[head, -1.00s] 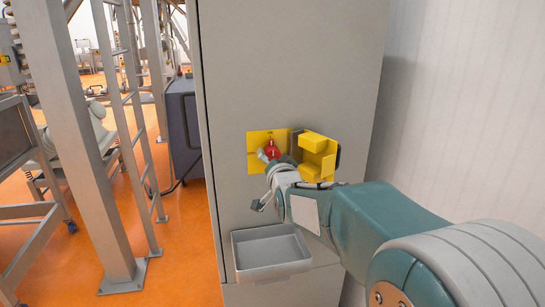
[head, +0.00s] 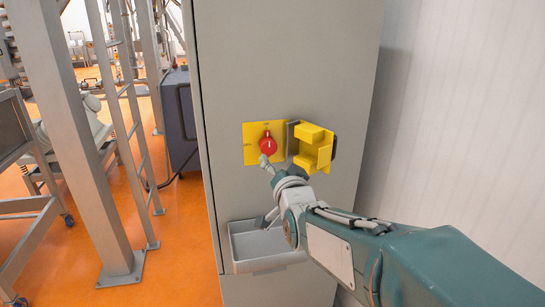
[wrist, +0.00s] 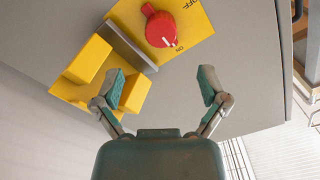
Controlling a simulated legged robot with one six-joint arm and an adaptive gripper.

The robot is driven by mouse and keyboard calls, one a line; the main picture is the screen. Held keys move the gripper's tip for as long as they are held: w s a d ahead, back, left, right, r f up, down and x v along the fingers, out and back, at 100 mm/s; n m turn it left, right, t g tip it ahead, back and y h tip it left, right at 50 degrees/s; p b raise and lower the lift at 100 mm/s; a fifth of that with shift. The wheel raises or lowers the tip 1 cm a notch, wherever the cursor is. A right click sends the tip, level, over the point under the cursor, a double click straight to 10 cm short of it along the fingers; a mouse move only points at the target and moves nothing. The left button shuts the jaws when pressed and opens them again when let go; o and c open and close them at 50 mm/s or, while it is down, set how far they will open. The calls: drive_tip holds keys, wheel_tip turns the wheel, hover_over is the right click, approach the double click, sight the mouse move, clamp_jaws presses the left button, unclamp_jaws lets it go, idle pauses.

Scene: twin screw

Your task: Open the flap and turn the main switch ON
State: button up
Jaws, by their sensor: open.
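The red switch knob (head: 268,145) sits on a yellow plate (head: 250,150) on the grey cabinet. In the wrist view, the knob (wrist: 161,29) shows a white mark beside the "ON" label, away from the "OFF" label. The yellow flap (head: 313,148) stands open to the right of the plate; it also shows at the left in the wrist view (wrist: 90,58). My gripper (head: 262,190) is open and empty, below and in front of the knob. In the wrist view, my gripper's fingers (wrist: 160,84) are spread apart, clear of the knob.
A grey open tray (head: 262,262) is fixed to the cabinet (head: 290,60) below the switch, close to my lower finger in the head view. A pale wall (head: 450,100) stands at the right. Metal posts and a ladder stand at the left.

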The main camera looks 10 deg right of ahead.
drive_tip(key=shift+s, duration=1.25)
drive_tip(key=s+f+n+g, duration=0.3)
drive_tip(key=s+f+g, duration=0.2)
drive_tip(key=s, duration=0.7)
drive_tip(key=s+f+n+g, duration=0.4)
drive_tip(key=s+f+g, duration=0.2)
drive_tip(key=s, duration=0.6)
drive_tip(key=shift+s+f+g, duration=0.15)
drive_tip(key=shift+s+g, duration=0.1)
drive_tip(key=shift+g, duration=0.45)
drive_tip(key=shift+d, duration=0.1)
